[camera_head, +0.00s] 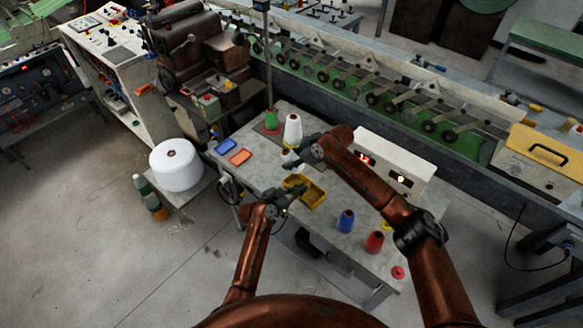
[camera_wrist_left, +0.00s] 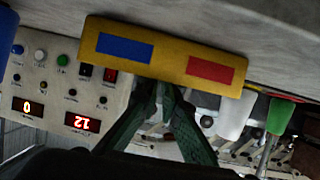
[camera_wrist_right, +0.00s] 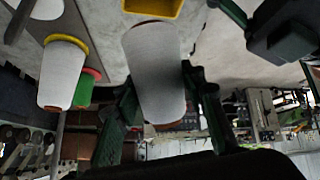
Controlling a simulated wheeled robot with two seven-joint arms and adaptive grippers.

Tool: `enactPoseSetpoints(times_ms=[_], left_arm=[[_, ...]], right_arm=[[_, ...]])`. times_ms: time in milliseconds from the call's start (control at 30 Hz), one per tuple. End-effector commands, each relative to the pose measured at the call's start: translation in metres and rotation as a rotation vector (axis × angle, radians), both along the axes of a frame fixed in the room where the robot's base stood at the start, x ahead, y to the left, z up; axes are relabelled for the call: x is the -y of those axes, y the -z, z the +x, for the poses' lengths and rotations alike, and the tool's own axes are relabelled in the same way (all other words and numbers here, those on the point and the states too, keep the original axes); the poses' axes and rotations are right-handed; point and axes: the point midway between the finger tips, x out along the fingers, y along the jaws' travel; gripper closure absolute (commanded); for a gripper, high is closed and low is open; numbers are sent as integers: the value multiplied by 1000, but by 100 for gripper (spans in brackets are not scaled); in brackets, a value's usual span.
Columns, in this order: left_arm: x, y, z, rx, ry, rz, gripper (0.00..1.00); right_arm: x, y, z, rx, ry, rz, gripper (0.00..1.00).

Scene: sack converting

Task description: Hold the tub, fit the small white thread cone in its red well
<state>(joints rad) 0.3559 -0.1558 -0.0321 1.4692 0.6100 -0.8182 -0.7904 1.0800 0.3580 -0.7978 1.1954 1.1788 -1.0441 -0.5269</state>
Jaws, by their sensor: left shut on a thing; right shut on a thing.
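The yellow tub (camera_head: 315,194) is at the near edge of the table. Its wall shows a blue and a red rectangle in the left wrist view (camera_wrist_left: 168,72). My left gripper (camera_head: 297,190) is shut on the tub's near side. The small white thread cone (camera_head: 288,157) is between the fingers of my right gripper (camera_head: 299,153), which is shut on it. The cone fills the middle of the right wrist view (camera_wrist_right: 155,75), with the tub's edge (camera_wrist_right: 152,7) at the top, apart from the cone. The tub's inside is too small to make out a red well.
A larger white cone (camera_head: 293,130) and a green cone (camera_head: 271,120) stand at the back of the table. Blue (camera_head: 346,221) and red (camera_head: 374,242) cones stand right, near a white control box (camera_head: 395,165).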

Motion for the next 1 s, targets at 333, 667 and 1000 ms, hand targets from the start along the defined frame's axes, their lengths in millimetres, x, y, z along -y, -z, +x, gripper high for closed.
enactPoseSetpoints(times_ms=[333, 667, 1000], left_arm=[[0, -1, 0, 1, 0, -1, 100], [0, -1, 0, 1, 0, -1, 100], [0, -1, 0, 1, 0, -1, 100]], right_arm=[[0, -18, 0, 1, 1, 0, 96], [0, -4, 0, -2, 1, 1, 96], [0, 40, 0, -1, 1, -1, 96]])
